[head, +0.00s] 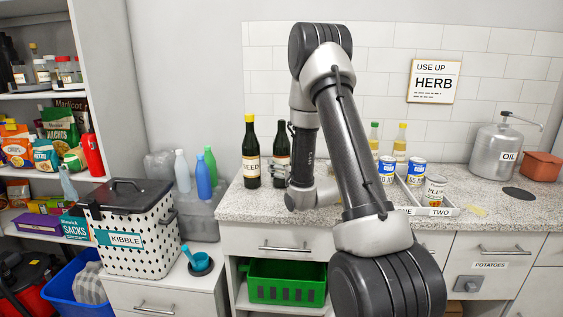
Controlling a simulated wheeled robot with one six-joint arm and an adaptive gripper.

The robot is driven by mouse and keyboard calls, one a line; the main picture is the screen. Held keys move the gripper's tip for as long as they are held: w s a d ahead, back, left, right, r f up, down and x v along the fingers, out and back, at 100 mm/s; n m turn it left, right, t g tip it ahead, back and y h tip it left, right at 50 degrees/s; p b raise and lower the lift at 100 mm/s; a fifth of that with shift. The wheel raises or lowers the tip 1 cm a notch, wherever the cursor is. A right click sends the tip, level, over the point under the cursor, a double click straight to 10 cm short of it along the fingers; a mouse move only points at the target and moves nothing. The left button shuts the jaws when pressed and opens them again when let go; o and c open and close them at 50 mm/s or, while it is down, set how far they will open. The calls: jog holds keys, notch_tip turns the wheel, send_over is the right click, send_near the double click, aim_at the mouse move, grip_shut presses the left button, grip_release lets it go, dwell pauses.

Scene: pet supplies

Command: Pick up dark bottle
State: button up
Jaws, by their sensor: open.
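The left dark bottle (251,150) has a pale label reading SEED.
Behind my arm are cans (416,171), a divided tray (440,211) and two pale oil bottles (400,142). An OIL canister (496,156) and an orange-brown box (542,166) stand at right. Blue and green bottles (203,174) and a KIBBLE basket (138,236) are at left.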

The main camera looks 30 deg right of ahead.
jog(key=shift+w, duration=0.85)
jog(key=c, duration=1.2)
jog(key=shift+c, duration=0.2)
